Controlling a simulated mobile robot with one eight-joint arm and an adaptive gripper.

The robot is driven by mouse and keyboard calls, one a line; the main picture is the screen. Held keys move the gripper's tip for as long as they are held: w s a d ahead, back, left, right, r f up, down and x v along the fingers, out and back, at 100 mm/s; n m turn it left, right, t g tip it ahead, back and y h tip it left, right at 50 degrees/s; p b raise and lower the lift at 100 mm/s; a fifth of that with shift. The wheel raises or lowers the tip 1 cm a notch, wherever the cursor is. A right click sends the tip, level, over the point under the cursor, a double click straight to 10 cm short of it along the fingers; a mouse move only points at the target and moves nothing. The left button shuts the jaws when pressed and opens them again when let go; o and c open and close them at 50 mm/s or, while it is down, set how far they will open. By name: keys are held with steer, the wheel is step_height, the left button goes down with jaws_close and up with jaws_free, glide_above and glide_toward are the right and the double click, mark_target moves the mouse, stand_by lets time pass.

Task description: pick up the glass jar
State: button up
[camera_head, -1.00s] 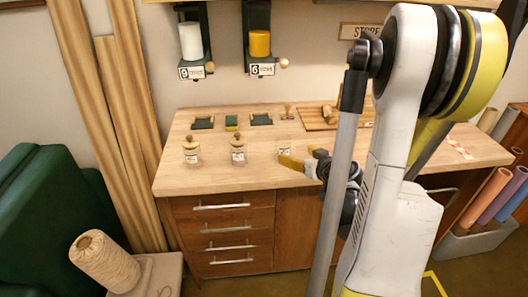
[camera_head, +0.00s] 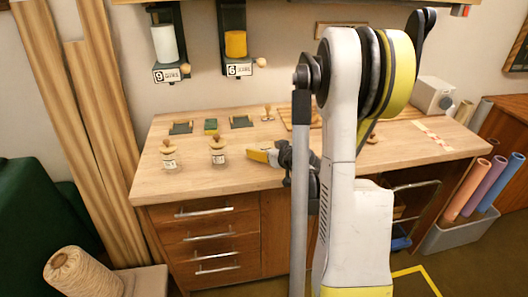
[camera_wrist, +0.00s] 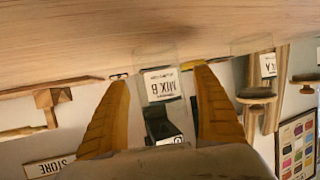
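A clear glass jar labelled MIX B (camera_wrist: 163,83) stands between my fingers in the wrist view, which is upside down. My gripper (camera_wrist: 161,75) is open, with one yellow finger on each side of the jar and a gap visible. No lid shows on this jar. In the head view my gripper (camera_head: 258,155) is low over the front of the table; the jar there is hard to make out behind it. Two lidded jars stand to its left, the middle jar (camera_head: 218,153) and the left jar (camera_head: 168,156). A lidded MIX A jar (camera_wrist: 268,65) shows in the wrist view.
The wooden table (camera_head: 195,183) has free room at its front and right. Dispensers (camera_head: 236,45) hang on the wall above.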

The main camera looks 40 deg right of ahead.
steer(key=c, duration=1.4)
steer(key=shift+r, duration=0.1)
